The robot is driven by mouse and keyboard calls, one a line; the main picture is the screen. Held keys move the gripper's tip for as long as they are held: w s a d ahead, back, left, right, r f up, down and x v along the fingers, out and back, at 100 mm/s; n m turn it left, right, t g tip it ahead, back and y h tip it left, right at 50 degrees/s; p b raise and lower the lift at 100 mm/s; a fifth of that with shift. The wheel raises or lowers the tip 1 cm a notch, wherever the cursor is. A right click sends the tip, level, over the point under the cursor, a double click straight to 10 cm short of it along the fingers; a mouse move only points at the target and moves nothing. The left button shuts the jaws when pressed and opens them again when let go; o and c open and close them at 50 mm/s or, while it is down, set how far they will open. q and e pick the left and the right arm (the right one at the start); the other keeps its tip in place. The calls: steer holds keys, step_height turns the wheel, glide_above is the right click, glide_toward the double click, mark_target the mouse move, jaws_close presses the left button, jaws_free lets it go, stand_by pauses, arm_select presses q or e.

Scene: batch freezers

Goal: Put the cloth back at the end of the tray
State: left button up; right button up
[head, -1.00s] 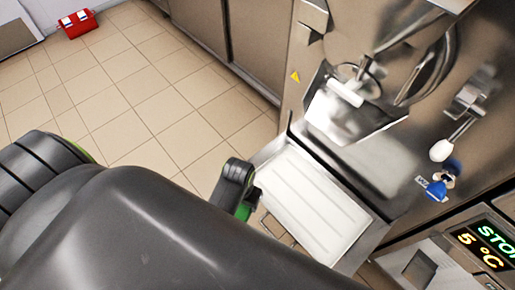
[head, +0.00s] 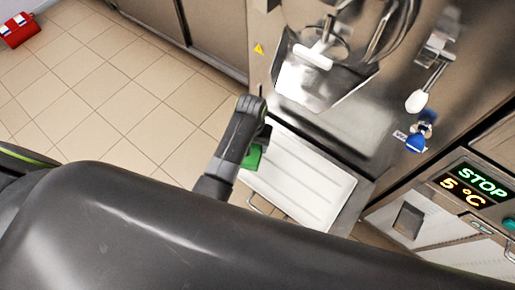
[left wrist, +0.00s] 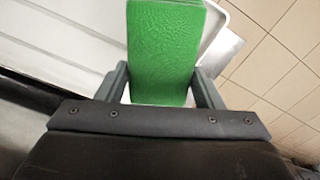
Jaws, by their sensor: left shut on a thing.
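The green cloth (head: 252,158) is held by my left gripper (head: 255,140), at the left end of the white ribbed tray (head: 305,188) under the freezer's outlet. In the left wrist view the cloth (left wrist: 165,50) shows as a flat green folded block between the two fingers of the left gripper (left wrist: 161,88). The tray (left wrist: 85,22) runs behind the cloth there. I cannot tell whether the cloth touches the tray. Part of the cloth is hidden behind the gripper in the head view. My right gripper is not in view.
Open tiled floor (head: 125,110) lies to the left, with a red box (head: 18,32) far off.

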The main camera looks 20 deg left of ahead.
mark_target(257, 149)
arm_select(q)
steer(key=shift+w+d, duration=0.3)
steer(key=shift+w, duration=0.6)
step_height(257, 149, down, 3)
steer(key=shift+b, duration=0.3)
step_height(257, 149, down, 3)
steer(key=shift+f+b, duration=0.15)
steer(key=shift+b, duration=0.2)
steer(key=shift+w+d+f, duration=0.1)
steer(key=shift+w+f, duration=0.2)
steer(key=shift+f, duration=0.1)
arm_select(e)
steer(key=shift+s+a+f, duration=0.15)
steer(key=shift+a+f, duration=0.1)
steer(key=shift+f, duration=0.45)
arm_select(q)
steer(key=shift+f, duration=0.1)
steer(key=o, duration=0.9)
steer(key=shift+o, duration=0.2)
